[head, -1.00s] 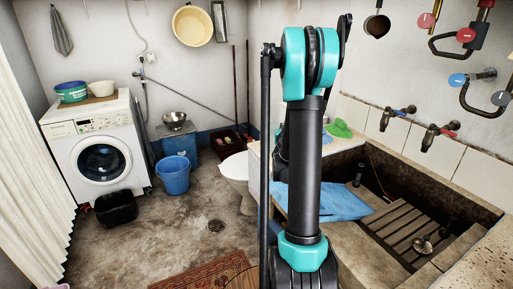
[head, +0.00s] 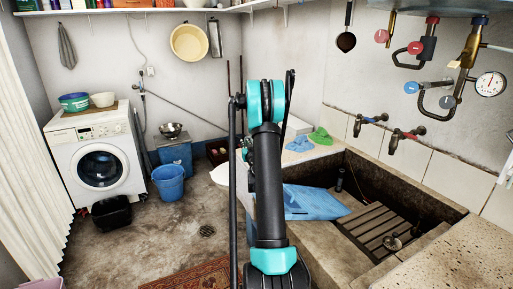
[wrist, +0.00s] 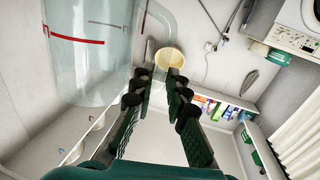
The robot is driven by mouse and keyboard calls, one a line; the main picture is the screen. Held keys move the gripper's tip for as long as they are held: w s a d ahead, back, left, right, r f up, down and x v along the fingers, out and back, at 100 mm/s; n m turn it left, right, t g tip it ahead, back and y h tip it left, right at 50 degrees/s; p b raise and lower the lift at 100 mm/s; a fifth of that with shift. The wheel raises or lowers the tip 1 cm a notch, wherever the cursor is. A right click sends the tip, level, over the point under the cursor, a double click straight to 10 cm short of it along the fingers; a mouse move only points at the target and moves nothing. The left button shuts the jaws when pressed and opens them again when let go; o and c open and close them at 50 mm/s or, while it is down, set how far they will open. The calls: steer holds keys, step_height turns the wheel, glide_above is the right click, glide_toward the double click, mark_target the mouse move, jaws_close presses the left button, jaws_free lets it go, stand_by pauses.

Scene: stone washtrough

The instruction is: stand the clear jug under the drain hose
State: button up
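The clear jug (wrist: 88,50) with a red mark shows large at the upper left of the wrist view, beside my gripper. A pale curved part, apparently its handle, runs from it toward the fingertips. My gripper (wrist: 161,62) has its two dark green fingers apart, with the yellow basin visible through the gap. I cannot tell whether the fingers touch the jug. In the head view my arm hides the gripper, and I cannot make out the jug. A grey hose (head: 143,108) hangs on the wall by the washing machine (head: 97,160); I cannot tell if it is the drain hose.
The stone trough (head: 440,197) with a slatted rack lies at the right, below two taps (head: 405,136) and pipework with a gauge (head: 490,84). A blue bucket (head: 168,184) and black tub (head: 111,213) stand on the floor.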

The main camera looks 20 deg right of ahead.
steer(key=shift+w+d, duration=0.15)
steer(key=shift+w, duration=0.75)
steer(key=shift+w+d, duration=0.2)
steer(key=shift+w, duration=0.75)
steer(key=shift+w+d, duration=0.15)
steer(key=shift+w, duration=0.75)
jaws_close()
